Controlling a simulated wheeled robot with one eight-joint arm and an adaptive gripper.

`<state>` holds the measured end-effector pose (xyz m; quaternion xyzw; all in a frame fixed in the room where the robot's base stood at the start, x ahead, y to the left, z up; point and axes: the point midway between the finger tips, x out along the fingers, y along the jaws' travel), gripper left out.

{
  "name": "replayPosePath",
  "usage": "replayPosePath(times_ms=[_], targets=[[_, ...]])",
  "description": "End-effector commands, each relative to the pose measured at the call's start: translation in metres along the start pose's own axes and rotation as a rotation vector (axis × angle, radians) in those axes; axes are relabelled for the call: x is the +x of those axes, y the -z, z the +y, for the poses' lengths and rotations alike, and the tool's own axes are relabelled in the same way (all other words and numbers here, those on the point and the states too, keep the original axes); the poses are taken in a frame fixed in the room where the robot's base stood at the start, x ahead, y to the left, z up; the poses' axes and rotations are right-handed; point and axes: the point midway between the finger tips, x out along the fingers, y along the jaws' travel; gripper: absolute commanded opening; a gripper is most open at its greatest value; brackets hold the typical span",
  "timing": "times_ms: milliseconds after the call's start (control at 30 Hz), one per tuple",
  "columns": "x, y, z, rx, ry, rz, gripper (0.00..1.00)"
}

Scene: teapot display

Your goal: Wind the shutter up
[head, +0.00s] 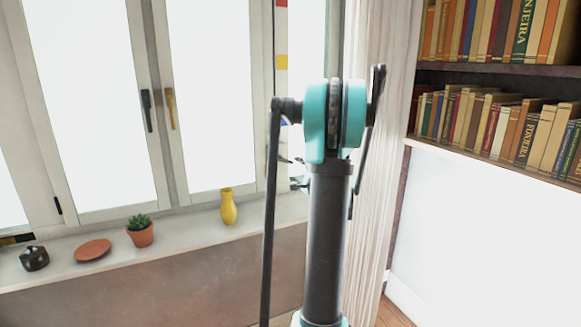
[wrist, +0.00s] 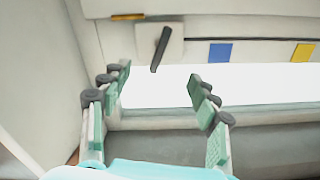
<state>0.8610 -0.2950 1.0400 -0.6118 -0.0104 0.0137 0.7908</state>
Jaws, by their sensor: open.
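A black handle (wrist: 160,48) is mounted on a pale square plate (wrist: 172,30) at the top centre of the wrist view. It hangs at a slant and looks like the shutter's winding handle. My gripper (wrist: 159,77) is open, its green-padded fingers apart and nothing between them. The handle is ahead of the fingertips, with a gap in the picture between them. In the head view, my arm hides the handle and most of the gripper. I cannot make out the shutter itself; the window panes (head: 215,90) look bright white.
A blue square (wrist: 220,53) and a yellow square (wrist: 302,52) mark the frame right of the handle. The sill (head: 180,235) holds a yellow vase (head: 228,208), a potted plant (head: 140,233), a terracotta dish (head: 93,250) and a dark pot (head: 34,258). Bookshelves (head: 490,69) stand right.

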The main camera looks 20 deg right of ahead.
Motion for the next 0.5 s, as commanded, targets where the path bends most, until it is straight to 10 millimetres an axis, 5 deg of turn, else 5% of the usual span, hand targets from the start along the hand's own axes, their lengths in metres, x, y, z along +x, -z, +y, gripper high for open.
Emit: replayPosePath(times_ms=[267,500], targets=[[-0.021,0.002,-0.002,-0.589,0.0,0.002,0.99],[-0.039,0.003,-0.004,-1.119,0.0,0.002,1.0]])
